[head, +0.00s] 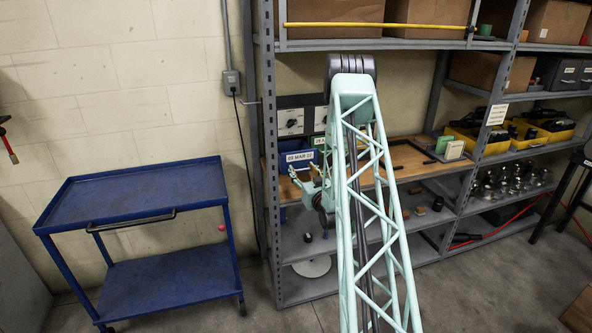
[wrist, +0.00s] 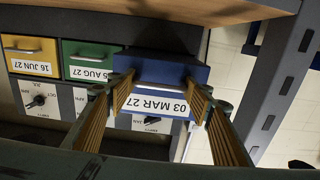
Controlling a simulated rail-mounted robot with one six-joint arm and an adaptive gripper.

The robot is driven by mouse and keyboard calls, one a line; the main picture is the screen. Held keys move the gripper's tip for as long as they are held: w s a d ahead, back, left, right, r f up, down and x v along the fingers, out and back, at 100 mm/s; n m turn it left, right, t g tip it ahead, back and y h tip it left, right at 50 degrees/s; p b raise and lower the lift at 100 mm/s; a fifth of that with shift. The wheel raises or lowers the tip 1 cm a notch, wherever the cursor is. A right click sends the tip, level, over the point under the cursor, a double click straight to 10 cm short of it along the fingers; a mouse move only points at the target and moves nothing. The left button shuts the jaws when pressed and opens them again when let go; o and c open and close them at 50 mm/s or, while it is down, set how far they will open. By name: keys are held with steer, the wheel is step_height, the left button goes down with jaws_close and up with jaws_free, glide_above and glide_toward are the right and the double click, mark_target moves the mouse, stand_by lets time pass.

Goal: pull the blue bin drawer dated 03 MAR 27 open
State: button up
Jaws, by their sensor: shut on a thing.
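The blue bin drawer (wrist: 195,73) has a white label (wrist: 160,104) reading 03 MAR 27, upside down in the wrist view. Its front looks larger and nearer than its neighbours, so it appears to stand out from the row. My gripper (wrist: 160,84) has its two ribbed fingers on either side of the drawer's pale handle, shut on it. In the head view the label (head: 299,157) shows just left of my arm, with my gripper (head: 312,184) in front of the drawer. My arm hides much of the rest of the bins there.
A yellow drawer (wrist: 30,58) dated 16 JUN 27 and a green drawer (wrist: 90,60) dated 05 AUG 27 sit beside the blue one. A shelf upright (head: 268,170) stands close left; a blue cart (head: 140,190) is further left.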

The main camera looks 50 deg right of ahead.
steer(key=shift+b+v, duration=0.45)
steer(key=shift+v, duration=1.25)
steer(key=o, duration=1.1)
steer(key=shift+s, duration=0.15)
steer(key=v, duration=1.1)
steer(key=shift+s+a, duration=0.25)
steer(key=shift+w, duration=0.1)
